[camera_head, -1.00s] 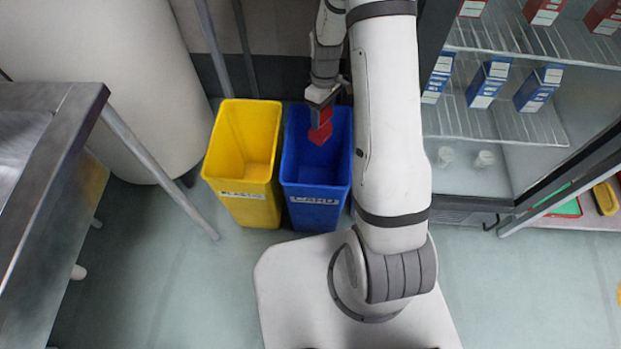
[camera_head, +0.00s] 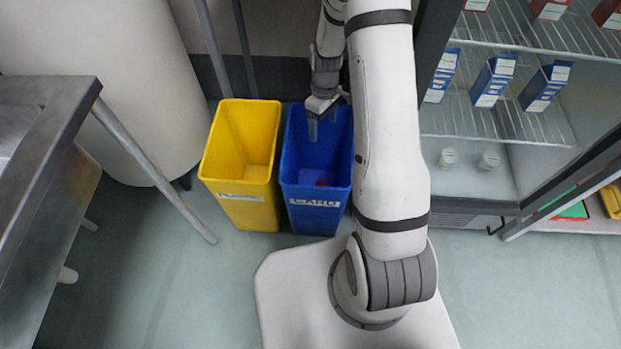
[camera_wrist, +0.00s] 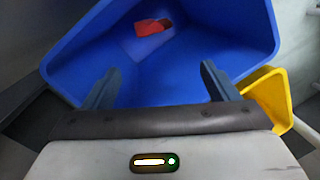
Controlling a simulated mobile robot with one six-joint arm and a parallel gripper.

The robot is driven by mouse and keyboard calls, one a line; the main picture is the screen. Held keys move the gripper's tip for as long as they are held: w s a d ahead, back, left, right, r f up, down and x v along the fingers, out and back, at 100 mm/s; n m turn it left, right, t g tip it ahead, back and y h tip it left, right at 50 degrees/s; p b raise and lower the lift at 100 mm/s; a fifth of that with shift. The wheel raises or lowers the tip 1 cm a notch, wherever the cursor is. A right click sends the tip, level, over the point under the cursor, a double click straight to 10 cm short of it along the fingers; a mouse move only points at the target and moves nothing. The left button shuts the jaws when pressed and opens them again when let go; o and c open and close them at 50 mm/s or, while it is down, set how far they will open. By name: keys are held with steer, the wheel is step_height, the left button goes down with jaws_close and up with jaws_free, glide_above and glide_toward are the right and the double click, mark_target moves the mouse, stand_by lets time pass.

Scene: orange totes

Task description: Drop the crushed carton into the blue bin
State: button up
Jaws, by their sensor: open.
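The blue bin (camera_head: 316,203) stands on the floor with a white label reading "CARD" on its front. My gripper (camera_head: 313,132) is over the bin's opening, pointing down, with its fingers apart and nothing between them. The crushed carton, red, lies at the bottom of the blue bin; only a small part of the carton (camera_head: 322,183) shows over the front rim in the head view. In the wrist view the red carton (camera_wrist: 153,28) lies inside the bin, beyond my open fingertips and apart from them.
A yellow bin (camera_head: 246,205) stands directly left of the blue bin. A metal table (camera_head: 50,150) is at the left. At the right is an open glass-door fridge (camera_head: 500,125) with blue-and-white and red cartons on its shelves. Floor in front is clear.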

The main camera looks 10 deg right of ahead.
step_height(320, 180, up, 8)
steer(key=w+p, duration=0.1)
steer(key=p, duration=0.1)
steer(key=shift+w+d+f, duration=0.15)
stand_by(0.6)
steer(key=s+a+r+m+t+p, duration=0.1)
steer(key=s+r+p, duration=0.6)
steer(key=r, duration=0.7)
steer(key=s+a+r+m+t+p, duration=0.1)
steer(key=s+r+m+p, duration=0.3)
steer(key=r, duration=1)
steer(key=s+a+r+m+t+p, duration=0.1)
steer(key=s+r+m+t+p, duration=0.1)
steer(key=s+r+p, duration=0.7)
step_height(320, 180, up, 5)
steer(key=shift+s+r+m+p, duration=0.25)
steer(key=shift+s+m, duration=0.35)
steer(key=shift+s, duration=0.6)
steer(key=shift+s+f+t, duration=0.1)
steer(key=shift+s+t, duration=0.15)
steer(key=shift+t, duration=0.05)
steer(key=shift+c, duration=0.3)
